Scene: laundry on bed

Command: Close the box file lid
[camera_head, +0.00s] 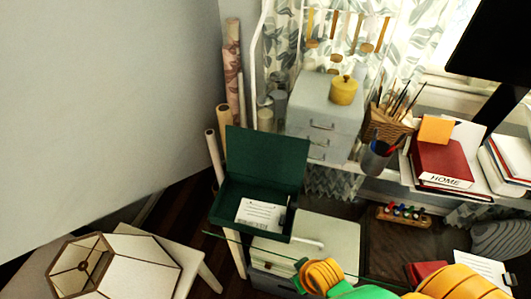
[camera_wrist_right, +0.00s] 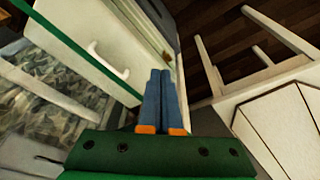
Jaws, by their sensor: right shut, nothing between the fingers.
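White papers (camera_head: 259,213) lie inside. My right arm, orange and green, comes in at the bottom right of the head view, in front of and to the right of the box file; its fingers cannot be made out there. In the right wrist view, my right gripper (camera_wrist_right: 161,74) is shut and empty, its blue fingers side by side. My left gripper is in no view.
A pale drawer unit with a white handle (camera_wrist_right: 108,60) is close to the right gripper. A white stool with a lampshade (camera_head: 125,266) stands at the lower left. A grey drawer box (camera_head: 325,110), brush basket (camera_head: 388,122) and red book (camera_head: 440,160) stand behind and right.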

